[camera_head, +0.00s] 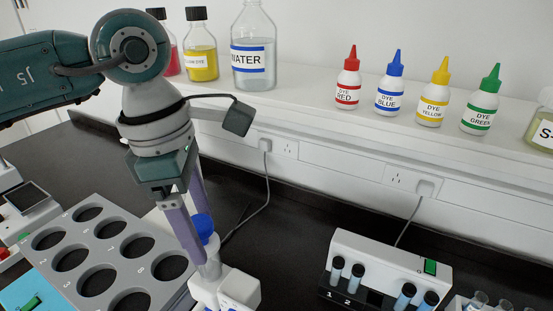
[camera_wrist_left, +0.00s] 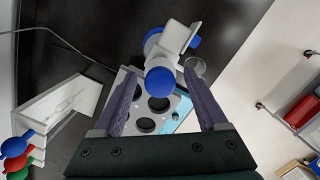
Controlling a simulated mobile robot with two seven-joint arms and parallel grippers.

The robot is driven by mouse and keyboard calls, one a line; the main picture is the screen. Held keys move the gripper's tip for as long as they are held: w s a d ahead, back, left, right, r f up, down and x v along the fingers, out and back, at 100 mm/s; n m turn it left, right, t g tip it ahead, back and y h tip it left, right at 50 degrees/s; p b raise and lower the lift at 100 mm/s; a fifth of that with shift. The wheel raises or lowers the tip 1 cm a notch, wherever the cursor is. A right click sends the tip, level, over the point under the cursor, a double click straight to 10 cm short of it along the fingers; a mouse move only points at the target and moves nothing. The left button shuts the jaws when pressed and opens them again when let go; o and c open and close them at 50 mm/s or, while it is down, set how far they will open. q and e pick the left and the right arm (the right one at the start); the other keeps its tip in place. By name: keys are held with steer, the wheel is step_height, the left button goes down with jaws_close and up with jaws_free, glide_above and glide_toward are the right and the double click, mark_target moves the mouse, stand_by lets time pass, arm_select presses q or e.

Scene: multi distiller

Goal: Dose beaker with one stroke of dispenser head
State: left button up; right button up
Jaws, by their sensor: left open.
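The dispenser stands in the lower middle of the head view, with a white body (camera_head: 238,290) and a blue head (camera_head: 201,225) on top. In the left wrist view its blue round head (camera_wrist_left: 161,81) shows between the fingers, with white and blue parts beyond it. A clear round rim (camera_wrist_left: 195,67), which looks like the beaker, shows beside the dispenser; in the head view I cannot make it out. My left gripper (camera_head: 203,236) points down at the blue head, one purple finger on each side. It is open, and I see gaps between the fingers and the head in the wrist view (camera_wrist_left: 160,75).
A grey rack with numbered round holes (camera_head: 75,225) lies left of the dispenser. A white tube block (camera_head: 390,260) stands to the right. Dye bottles and a water bottle (camera_head: 253,50) stand on the back ledge. Dark bench between is clear except for a cable (camera_head: 267,185).

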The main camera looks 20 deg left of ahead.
arm_select(q)
jaws_close()
stand_by(0.5)
